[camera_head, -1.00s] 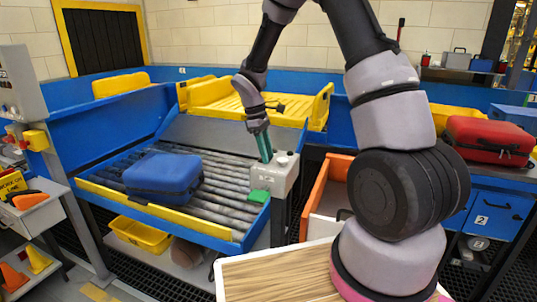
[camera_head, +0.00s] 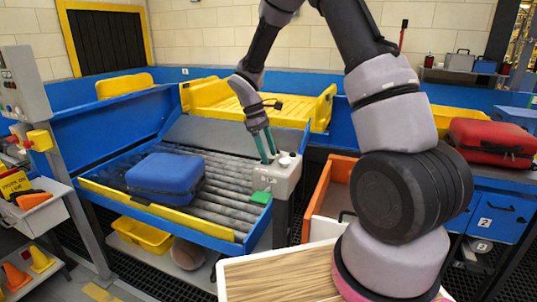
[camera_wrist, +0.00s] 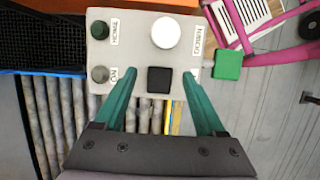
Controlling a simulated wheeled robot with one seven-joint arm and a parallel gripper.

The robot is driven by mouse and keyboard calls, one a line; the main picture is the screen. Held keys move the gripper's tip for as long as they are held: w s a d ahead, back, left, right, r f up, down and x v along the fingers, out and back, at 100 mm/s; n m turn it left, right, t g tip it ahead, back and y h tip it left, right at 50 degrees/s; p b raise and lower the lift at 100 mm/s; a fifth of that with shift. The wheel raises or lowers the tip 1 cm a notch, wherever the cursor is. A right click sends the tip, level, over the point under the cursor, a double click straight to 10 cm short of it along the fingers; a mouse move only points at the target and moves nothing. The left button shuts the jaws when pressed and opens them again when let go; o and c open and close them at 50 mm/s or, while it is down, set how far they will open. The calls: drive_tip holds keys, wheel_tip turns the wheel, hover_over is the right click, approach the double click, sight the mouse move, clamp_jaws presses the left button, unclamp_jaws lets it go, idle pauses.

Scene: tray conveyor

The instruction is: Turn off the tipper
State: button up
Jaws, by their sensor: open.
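A grey control box (camera_head: 278,178) stands on a post at the front right corner of the roller conveyor. In the wrist view its face (camera_wrist: 130,50) carries a dark green knob (camera_wrist: 99,30), a large white button (camera_wrist: 165,32), a grey knob (camera_wrist: 100,74) and a black square button (camera_wrist: 159,80). The labels are turned and hard to read. A green block (camera_wrist: 228,65) sticks out at the box's side. My gripper (camera_head: 269,161) is open and empty, with its teal fingertips at the box. In the wrist view the fingers (camera_wrist: 161,84) straddle the black button; contact cannot be told.
A blue suitcase (camera_head: 166,177) lies on the rollers (camera_head: 225,200). A yellow tray-like unit (camera_head: 225,100) stands behind the conveyor. An orange-edged bin (camera_head: 320,200) is right of the box. A red suitcase (camera_head: 490,138) lies at the far right.

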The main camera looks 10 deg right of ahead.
drive_tip(key=v, duration=1)
drive_tip(key=s+d+r+m+t+y, duration=0.1)
drive_tip(key=s+d+r+m+t, duration=0.15)
drive_tip(key=s+r, duration=0.35)
drive_tip(key=s+d+r+m+t+y, duration=0.1)
drive_tip(key=s+d+r+m+y, duration=0.2)
drive_tip(key=r, duration=0.4)
drive_tip(key=s+d+r+m+t, duration=0.1)
drive_tip(key=s+r+m+t, duration=0.2)
drive_tip(key=s, duration=0.4)
drive_tip(key=s+d+r+m+t+y, duration=0.1)
drive_tip(key=s+r+m+t, duration=0.1)
drive_tip(key=s+m, duration=0.4)
drive_tip(key=shift+s+d+r+t, duration=0.4)
drive_tip(key=shift+s+t, duration=0.05)
drive_tip(key=shift+s, duration=0.65)
drive_tip(key=shift+m, duration=0.25)
